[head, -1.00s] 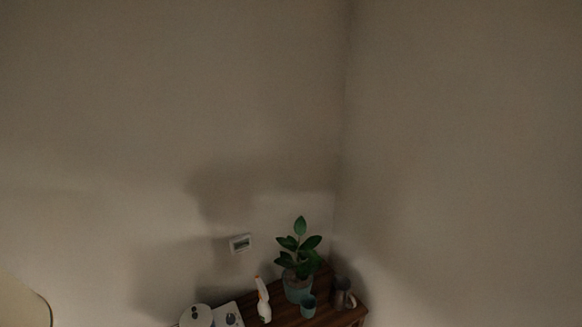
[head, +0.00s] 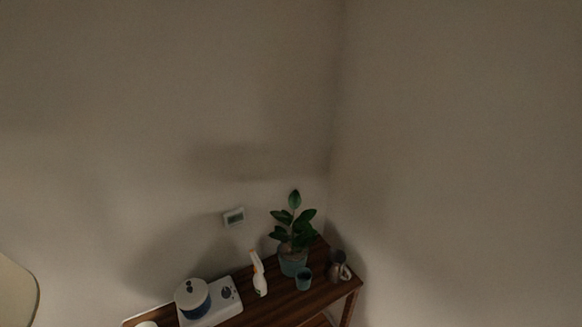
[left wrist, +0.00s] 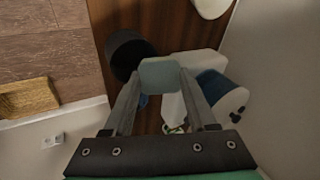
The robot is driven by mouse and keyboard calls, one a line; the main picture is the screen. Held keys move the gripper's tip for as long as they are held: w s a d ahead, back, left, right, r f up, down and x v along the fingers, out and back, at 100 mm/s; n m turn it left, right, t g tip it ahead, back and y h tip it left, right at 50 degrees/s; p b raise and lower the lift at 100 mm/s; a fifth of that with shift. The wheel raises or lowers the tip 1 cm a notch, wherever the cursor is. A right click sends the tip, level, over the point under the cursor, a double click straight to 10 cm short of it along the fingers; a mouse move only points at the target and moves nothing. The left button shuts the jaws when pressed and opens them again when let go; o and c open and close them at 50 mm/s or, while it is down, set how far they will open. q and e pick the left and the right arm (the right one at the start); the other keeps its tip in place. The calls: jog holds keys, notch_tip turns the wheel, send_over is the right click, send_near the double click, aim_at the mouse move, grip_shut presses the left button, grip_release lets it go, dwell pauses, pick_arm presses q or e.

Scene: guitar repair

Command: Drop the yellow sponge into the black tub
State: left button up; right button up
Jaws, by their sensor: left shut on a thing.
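My left gripper (left wrist: 161,82) shows in the left wrist view, its two fingers shut on a small block. I take this block to be the sponge (left wrist: 160,73); the face towards the camera looks pale grey-green, and no yellow shows. The black tub (left wrist: 122,50) is a dark round container on the brown wooden top, just beyond and left of the held block. The block overlaps its right edge in the picture; I cannot tell the height between them. Neither gripper nor the tub shows in the head view.
The wooden table (head: 318,296) stands in a room corner. It holds a white-and-blue canister (head: 192,297), a spray bottle (head: 259,275), a potted plant (head: 294,260), a teal cup (head: 304,279) and a metal pitcher (head: 338,267). A yellowish basket-like thing (left wrist: 28,97) lies left in the left wrist view.

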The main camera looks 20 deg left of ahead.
pick_arm(q)
jog(key=o, duration=1.3)
jog(key=shift+r, duration=0.15)
jog(key=p+v, duration=1.1)
jog(key=shift+s+r, duration=0.1)
jog(key=shift+r, duration=0.1)
